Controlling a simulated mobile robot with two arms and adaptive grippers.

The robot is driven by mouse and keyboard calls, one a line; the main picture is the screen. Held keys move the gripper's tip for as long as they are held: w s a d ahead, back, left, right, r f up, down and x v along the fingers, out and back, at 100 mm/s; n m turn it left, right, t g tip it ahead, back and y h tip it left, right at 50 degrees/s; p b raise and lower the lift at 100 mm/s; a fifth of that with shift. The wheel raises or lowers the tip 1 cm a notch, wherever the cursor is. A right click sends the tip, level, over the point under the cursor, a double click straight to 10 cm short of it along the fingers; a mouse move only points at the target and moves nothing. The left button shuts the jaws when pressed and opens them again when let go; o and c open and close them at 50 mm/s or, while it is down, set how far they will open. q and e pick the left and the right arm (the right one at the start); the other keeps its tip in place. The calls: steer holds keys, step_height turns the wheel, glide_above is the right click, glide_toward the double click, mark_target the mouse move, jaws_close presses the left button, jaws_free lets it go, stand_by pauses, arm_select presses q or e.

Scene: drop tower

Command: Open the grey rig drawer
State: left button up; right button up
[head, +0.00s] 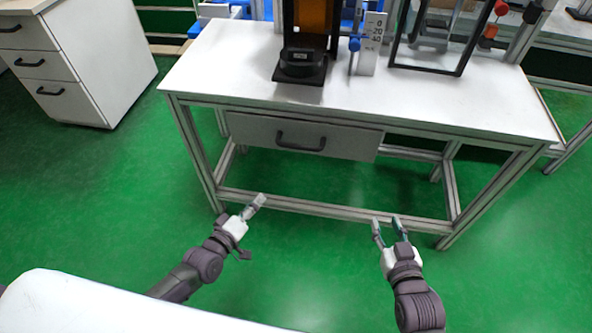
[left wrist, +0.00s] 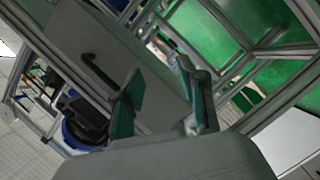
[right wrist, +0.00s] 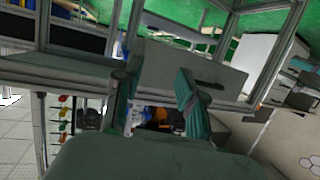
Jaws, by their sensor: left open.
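The grey rig drawer (head: 345,142) hangs under the white tabletop and looks shut. Its black bar handle (head: 300,141) is on the front, left of the drawer's middle. My left gripper (head: 256,204) is below and in front of the drawer, apart from it, open and empty. In the left wrist view the drawer front (left wrist: 150,75) and handle (left wrist: 101,72) show beyond its fingers. My right gripper (head: 388,224) is open and empty, lower right of the drawer, near the frame's lower rail. In the right wrist view the drawer (right wrist: 170,68) and handle (right wrist: 209,85) show beyond its fingers.
The rig table (head: 455,108) carries a black-based tower (head: 300,67), a white scale block (head: 372,45) and a dark frame (head: 430,69). Its metal lower rail (head: 330,210) runs across near both grippers. A white drawer cabinet (head: 95,60) stands at the left. Green floor lies clear in front.

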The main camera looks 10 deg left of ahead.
mark_target(296, 145)
arm_select(q)
steer(key=w+d+r+n+t+h+b, duration=0.1)
steer(key=d+r+n+t+h+b, duration=0.25)
steer(key=r+b, duration=0.35)
steer(key=shift+n+y, duration=0.25)
steer(key=shift+n, duration=0.2)
steer(key=shift+r+x, duration=0.15)
steer(key=shift+x, duration=2.2)
steer(key=shift+r+x, duration=0.15)
steer(key=shift+x, duration=2.2)
steer(key=shift+r+x, duration=0.15)
steer(key=shift+x, duration=2.25)
arm_select(e)
steer(key=s+r+t+y, duration=0.1)
steer(key=r+t, duration=0.4)
steer(key=r, duration=0.6)
steer(key=s+r+t+y, duration=0.2)
steer(key=s+r+t, duration=0.2)
steer(key=r, duration=0.7)
steer(key=shift+s+a+t, duration=0.15)
steer(key=shift+t, duration=0.35)
arm_select(q)
steer(key=shift+s, duration=0.15)
jaws_close()
